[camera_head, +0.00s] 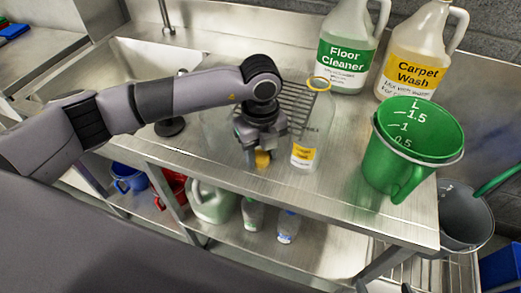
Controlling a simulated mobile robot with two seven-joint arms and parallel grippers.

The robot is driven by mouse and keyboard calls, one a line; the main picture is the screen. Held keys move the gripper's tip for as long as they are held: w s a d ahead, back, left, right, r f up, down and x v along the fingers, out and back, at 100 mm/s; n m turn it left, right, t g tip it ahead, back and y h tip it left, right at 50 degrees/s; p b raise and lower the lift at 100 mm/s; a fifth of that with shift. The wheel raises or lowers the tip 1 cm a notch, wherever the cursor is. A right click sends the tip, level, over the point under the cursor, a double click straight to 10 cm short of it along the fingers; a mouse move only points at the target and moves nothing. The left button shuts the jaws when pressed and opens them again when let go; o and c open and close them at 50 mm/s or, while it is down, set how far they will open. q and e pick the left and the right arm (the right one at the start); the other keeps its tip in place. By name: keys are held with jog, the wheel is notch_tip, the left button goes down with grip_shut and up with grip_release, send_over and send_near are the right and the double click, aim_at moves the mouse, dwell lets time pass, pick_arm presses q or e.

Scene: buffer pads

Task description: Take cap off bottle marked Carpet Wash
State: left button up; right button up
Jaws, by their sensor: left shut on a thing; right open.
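A clear bottle with a yellow and white label (303,154) stands upright on the metal counter; its small print is hard to read, but the label looks like Carpet Wash. A yellow ring (319,84) shows at its top, with no cap on it. My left gripper (262,154) is left of this bottle, pointing down and shut on a yellow cap (263,160), low over the counter. I cannot tell whether the cap touches the counter. A large jug marked Carpet Wash (408,72) stands at the back right. My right gripper is not in view.
A large Floor Cleaner jug (346,52) stands beside the Carpet Wash jug. A green measuring bucket (415,150) sits on the counter's right. A sink (140,65) is at the back left. The front counter strip (225,170) is clear. Several containers stand on the shelf below.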

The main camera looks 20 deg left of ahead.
pick_arm(q)
jog(key=o, duration=1.2)
jog(key=shift+c, duration=0.2)
jog(key=shift+r, duration=0.1)
